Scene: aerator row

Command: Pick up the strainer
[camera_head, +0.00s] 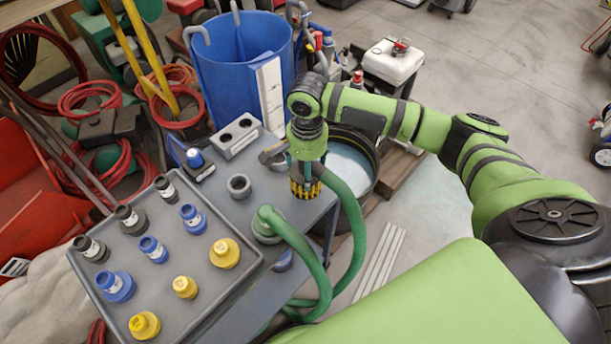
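My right arm reaches in from the right, and its wrist points down over the grey table. My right gripper (306,183) is at its lower end, where a yellow-and-black ribbed piece shows close above the table's right edge. I cannot tell whether this piece is the strainer or part of the gripper, nor whether the fingers are open or shut. A green hose (350,215) passes right beside it and loops down past the table edge. A grey ring-shaped part (239,186) stands on the table to its left. My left gripper is not in view.
A grey tray (205,266) holds several black, blue and yellow fittings in rows. A green hose coupling (267,224) stands near the table's right edge. A grey two-hole block (236,136) and a blue bin (238,70) are behind. A black-rimmed tub (347,165) stands right of the table.

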